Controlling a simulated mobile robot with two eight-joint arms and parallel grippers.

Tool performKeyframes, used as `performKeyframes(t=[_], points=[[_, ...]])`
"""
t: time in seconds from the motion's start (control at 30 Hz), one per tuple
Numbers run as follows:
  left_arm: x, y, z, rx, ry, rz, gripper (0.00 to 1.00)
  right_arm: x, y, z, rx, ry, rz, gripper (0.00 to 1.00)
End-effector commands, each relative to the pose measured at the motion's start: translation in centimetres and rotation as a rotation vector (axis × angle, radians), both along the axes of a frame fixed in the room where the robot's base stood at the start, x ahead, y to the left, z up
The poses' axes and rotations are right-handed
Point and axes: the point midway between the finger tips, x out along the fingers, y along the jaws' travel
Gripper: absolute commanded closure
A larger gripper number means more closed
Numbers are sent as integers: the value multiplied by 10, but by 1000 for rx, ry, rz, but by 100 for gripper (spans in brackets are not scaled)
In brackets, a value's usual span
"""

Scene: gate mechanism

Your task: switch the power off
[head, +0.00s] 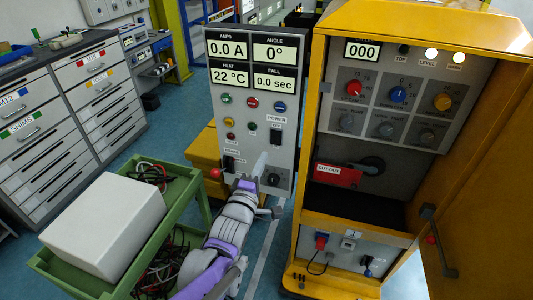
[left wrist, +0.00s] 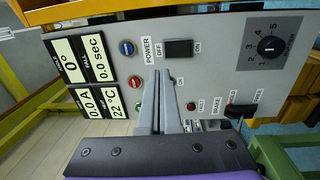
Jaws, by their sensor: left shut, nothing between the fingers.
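The grey control panel (head: 245,180) stands upright left of the yellow cabinet. Its black power switch (head: 275,137) sits on the right side under the POWER label; it also shows in the left wrist view (left wrist: 178,49), between OFF and ON marks. I cannot tell which side of the switch is pressed in. My left gripper (head: 261,160) is in front of the panel's lower half, below the switch in the head view. In the left wrist view its fingertips (left wrist: 160,73) are together and empty, close to the switch but apart from it in the picture. My right gripper is not in view.
Near the fingers are a blue button (left wrist: 126,48), a red button (left wrist: 191,106), a black brake lever (left wrist: 240,110) and a rotary knob (left wrist: 269,46). The open yellow cabinet (head: 320,120) stands right. A green cart (head: 127,167) with a white box (head: 105,225) stands left.

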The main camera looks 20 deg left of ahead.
Motion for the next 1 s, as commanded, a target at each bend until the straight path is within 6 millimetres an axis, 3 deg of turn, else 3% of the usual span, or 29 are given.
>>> performKeyframes(t=[0.23,1.0], points=[[-21,1,3,0,0,0,100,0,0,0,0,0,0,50],[-21,1,3,0,0,0,100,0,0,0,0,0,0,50]])
